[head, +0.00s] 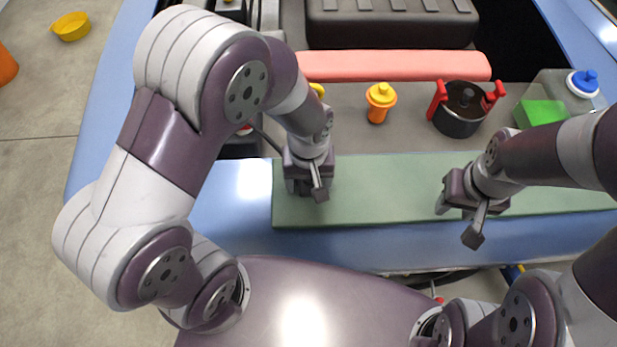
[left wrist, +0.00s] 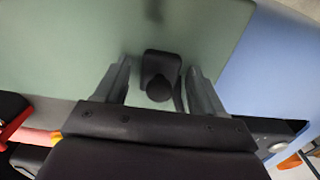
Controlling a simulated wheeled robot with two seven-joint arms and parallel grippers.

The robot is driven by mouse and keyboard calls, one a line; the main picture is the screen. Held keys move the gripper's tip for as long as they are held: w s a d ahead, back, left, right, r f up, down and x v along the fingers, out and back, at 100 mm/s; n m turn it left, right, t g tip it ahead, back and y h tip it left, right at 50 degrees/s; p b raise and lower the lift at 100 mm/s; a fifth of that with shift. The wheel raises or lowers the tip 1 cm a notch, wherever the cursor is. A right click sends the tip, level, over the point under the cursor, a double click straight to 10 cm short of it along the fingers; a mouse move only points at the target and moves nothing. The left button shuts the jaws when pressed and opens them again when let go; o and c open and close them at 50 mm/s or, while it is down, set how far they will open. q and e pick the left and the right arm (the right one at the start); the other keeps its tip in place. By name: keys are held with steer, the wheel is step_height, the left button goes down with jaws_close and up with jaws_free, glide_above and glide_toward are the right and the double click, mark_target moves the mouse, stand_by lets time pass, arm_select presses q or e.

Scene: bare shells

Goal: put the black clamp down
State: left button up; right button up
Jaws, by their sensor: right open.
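The black clamp (left wrist: 160,70) shows in the left wrist view between the two fingers of my left gripper (left wrist: 158,85). A strip of green shows between the clamp and the left-hand finger, and the gap on the other side is narrow. The clamp is over the green mat (left wrist: 70,50); I cannot tell whether it touches it. In the head view my left gripper (head: 310,185) points down at the left part of the mat (head: 390,195) and hides the clamp. My right gripper (head: 468,205) is open and empty over the right part of the mat.
Behind the mat stand an orange and yellow bottle-like item (head: 379,103), a black pot with red handles (head: 461,110) and a green block (head: 540,113). A pink bar (head: 395,66) lies further back. The mat between my grippers is clear.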

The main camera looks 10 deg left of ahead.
arm_select(q)
step_height(320, 180, up, 12)
steer(key=s+a+f+m+t, duration=0.1)
steer(key=s+a+f+m, duration=0.2)
steer(key=a, duration=0.5)
steer(key=shift+s+a, duration=0.2)
steer(key=shift+a, duration=0.2)
stand_by(0.6)
